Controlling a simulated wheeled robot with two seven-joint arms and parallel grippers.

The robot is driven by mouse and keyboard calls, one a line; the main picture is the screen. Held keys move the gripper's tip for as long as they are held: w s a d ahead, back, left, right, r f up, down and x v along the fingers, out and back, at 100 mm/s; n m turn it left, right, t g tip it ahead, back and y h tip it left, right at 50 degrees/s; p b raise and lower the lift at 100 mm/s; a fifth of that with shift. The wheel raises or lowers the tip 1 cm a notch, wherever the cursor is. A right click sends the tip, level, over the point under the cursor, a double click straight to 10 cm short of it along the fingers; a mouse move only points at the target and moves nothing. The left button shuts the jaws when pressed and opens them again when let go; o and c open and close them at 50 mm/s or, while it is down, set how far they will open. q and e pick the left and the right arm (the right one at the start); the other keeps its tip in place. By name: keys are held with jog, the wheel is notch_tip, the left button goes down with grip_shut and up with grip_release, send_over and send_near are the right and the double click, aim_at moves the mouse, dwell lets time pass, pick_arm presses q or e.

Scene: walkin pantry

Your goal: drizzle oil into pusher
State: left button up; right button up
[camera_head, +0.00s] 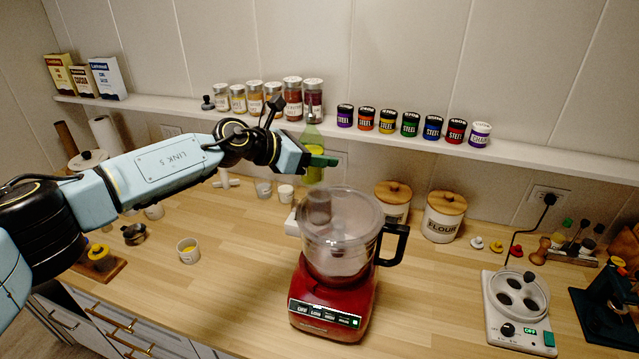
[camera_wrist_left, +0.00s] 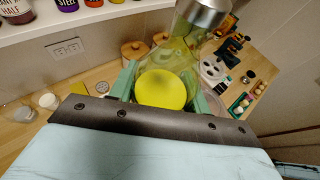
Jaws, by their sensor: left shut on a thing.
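My left gripper (camera_head: 322,160) is shut on a clear glass oil bottle (camera_head: 312,136) with yellow-green oil and a metal top. The bottle looks about upright in the head view. In the left wrist view the bottle (camera_wrist_left: 185,50) sits between the teal fingers of the left gripper (camera_wrist_left: 165,92). The food processor (camera_head: 330,299) has a red base and a clear lidded bowl. Its pusher (camera_head: 318,207) stands in the feed tube on the lid, just below the bottle in the picture. I cannot tell the exact gap. My right gripper is out of view.
Two canisters with wooden lids, one marked flour (camera_head: 443,219), stand behind the processor. A white egg cooker (camera_head: 517,304) is at the right. A shelf (camera_head: 390,137) with jars runs along the wall behind my left gripper. A small cup (camera_head: 188,252) stands on the left counter.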

pick_arm(q)
jog(key=shift+w+f, duration=0.1)
jog(key=shift+f, duration=0.05)
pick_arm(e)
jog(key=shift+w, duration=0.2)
pick_arm(q)
jog(key=shift+m+t, duration=0.3)
jog(key=shift+t, duration=0.1)
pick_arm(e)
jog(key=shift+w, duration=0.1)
